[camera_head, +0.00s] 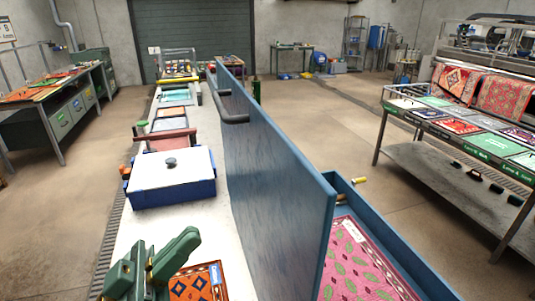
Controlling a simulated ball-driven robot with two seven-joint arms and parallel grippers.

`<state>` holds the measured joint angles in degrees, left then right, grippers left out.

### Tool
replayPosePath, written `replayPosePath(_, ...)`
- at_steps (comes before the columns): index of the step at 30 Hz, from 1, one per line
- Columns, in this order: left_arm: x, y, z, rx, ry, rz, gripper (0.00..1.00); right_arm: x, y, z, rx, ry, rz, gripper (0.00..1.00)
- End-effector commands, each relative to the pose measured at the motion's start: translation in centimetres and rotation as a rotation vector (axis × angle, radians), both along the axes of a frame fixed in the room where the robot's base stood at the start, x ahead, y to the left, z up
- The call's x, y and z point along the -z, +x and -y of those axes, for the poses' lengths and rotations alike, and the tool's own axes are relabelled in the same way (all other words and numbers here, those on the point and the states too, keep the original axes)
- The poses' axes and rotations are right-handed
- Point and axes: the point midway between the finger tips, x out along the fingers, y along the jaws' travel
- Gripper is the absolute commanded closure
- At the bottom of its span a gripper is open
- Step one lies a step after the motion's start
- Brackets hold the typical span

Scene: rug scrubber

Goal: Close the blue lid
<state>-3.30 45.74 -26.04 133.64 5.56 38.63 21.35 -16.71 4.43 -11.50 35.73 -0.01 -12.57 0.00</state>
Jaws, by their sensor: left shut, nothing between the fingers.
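The blue lid (275,170) is a large flat panel standing up on edge, open, in the middle of the head view. Dark handles (228,110) stick out from its left face near the top. To its right lies the open blue box (385,235), with a pink patterned rug (355,262) inside. My left gripper (155,262), green, is at the bottom left, over the white table. It is shut and empty, to the left of the lid and apart from it. My right gripper is not in view.
A white-topped blue case (171,175) with a dark knob stands on the white table (200,220), left of the lid. A small orange rug (198,284) lies near my left gripper. A rack with rugs (480,130) stands at right. Open floor lies between the box and rack.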

Motion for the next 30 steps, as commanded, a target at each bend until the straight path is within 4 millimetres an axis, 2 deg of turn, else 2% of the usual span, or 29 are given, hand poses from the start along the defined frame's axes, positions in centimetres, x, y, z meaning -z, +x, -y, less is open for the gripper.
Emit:
replayPosePath(2, -1.8, -1.4, 0.3, 0.048, -0.041, 0.023, 1.0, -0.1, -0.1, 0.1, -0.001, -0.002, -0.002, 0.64)
replayPosePath(5, -2.8, -1.8, 0.8, 0.063, -0.055, 0.031, 1.0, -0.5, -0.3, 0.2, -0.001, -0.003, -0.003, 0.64)
replayPosePath(12, -6.1, -0.5, 3.5, 0.06, -0.056, 0.033, 1.0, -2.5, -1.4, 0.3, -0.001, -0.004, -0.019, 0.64)
replayPosePath(20, -9.8, 1.0, 7.0, 0.059, -0.053, 0.032, 1.0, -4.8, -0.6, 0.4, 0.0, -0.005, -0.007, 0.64)
replayPosePath(24, -9.3, 1.9, 9.1, 0.058, -0.051, 0.028, 1.0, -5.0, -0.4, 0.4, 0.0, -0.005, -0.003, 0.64)
replayPosePath(30, -9.1, 2.5, 10.4, 0.057, -0.05, 0.029, 1.0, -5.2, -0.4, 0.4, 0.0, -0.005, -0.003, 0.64)
